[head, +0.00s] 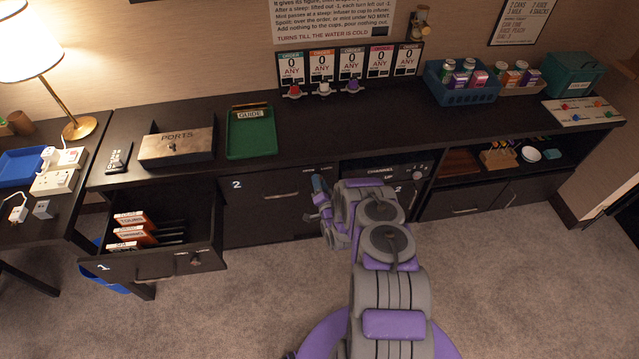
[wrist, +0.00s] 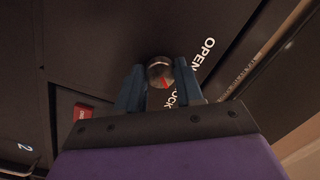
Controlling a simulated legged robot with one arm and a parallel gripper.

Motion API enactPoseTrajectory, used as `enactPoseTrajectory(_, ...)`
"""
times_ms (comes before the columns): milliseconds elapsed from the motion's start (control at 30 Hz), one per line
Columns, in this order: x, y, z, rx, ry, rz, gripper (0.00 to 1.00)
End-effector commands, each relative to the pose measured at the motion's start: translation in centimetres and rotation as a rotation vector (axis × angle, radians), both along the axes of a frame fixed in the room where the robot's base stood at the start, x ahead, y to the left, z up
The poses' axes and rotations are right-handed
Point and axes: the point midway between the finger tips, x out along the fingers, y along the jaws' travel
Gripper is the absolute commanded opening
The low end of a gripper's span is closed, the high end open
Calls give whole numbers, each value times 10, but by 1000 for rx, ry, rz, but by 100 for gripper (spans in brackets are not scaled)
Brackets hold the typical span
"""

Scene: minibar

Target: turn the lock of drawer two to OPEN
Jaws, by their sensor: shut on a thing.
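The white OPEN lettering (wrist: 204,53) is at the knob's upper right. My gripper (wrist: 160,82) has its blue fingers on either side of the knob, shut on it. In the head view my gripper (head: 320,190) is at the drawer's right end; the knob is hidden there.
Drawer one (head: 155,235) is pulled out at the left, with several labelled files inside. A device labelled CHANNEL (head: 385,170) is in the bay right of drawer two, partly behind my arm. A green tray (head: 251,135) lies on the counter above. Carpet in front is clear.

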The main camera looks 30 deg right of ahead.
Motion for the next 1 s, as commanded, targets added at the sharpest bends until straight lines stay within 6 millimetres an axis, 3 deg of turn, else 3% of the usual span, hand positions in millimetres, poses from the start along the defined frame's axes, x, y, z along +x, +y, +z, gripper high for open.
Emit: enactPoseTrajectory(1000,-2,2,-4,-892,268,6,6)
